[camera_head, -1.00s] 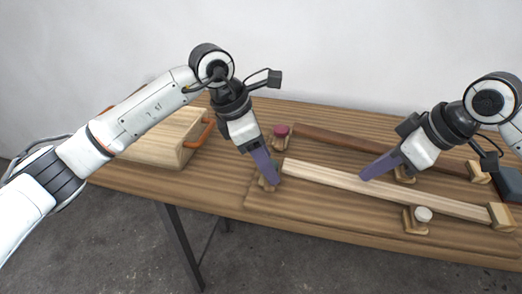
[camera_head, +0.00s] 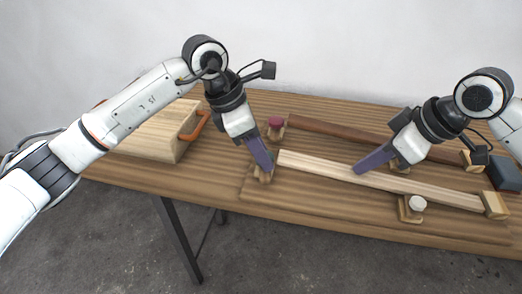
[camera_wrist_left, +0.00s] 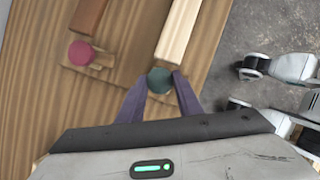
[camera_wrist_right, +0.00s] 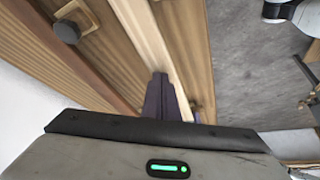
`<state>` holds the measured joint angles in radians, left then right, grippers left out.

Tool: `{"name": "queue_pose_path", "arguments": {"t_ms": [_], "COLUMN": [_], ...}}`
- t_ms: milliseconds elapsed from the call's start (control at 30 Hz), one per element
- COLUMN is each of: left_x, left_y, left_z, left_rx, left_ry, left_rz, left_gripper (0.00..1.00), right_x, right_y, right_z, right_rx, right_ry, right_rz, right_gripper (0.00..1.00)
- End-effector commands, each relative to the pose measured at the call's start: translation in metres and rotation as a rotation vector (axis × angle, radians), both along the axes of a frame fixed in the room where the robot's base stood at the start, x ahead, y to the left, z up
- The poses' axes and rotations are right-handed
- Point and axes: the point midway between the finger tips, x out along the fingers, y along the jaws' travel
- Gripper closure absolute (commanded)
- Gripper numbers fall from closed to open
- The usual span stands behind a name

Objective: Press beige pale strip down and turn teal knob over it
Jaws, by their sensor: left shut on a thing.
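The beige pale strip (camera_head: 320,167) lies along the board, its left end near my left gripper; this end also shows in the left wrist view (camera_wrist_left: 180,28). The teal knob (camera_wrist_left: 160,80) sits just off that end, between my left fingertips; in the head view it is hidden behind them. My left gripper (camera_head: 266,167) is shut on the teal knob. My right gripper (camera_head: 358,170) has its fingers together, tips at the pale strip's upper face. In the right wrist view these tips (camera_wrist_right: 158,80) overlap the strip (camera_wrist_right: 145,40); firm contact cannot be told.
A reddish-brown strip (camera_head: 340,132) lies behind, with a red knob (camera_head: 276,122) at its left end. A white knob (camera_head: 417,203) stands in front of the pale strip. A wooden box (camera_head: 150,140) with an orange handle is at left. A dark block (camera_head: 505,174) is at right.

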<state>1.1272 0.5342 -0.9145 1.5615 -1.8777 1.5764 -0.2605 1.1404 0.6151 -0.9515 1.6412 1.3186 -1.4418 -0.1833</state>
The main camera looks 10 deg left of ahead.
Motion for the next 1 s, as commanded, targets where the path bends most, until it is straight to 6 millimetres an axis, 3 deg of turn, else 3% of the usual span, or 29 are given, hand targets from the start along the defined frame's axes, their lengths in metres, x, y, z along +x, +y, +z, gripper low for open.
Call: {"name": "queue_pose_path", "arguments": {"t_ms": [1000], "left_x": [0.001], "left_y": [0.0], "left_z": [0.001], "left_rx": [0.0], "left_ry": [-0.002], "left_rz": [0.002], "left_gripper": [0.9], "right_x": [0.0], "right_y": [0.0], "right_z": [-0.02], "right_rx": [-0.002], "right_ry": [0.002], "right_rz": [0.0], "right_gripper": [1.0]}}
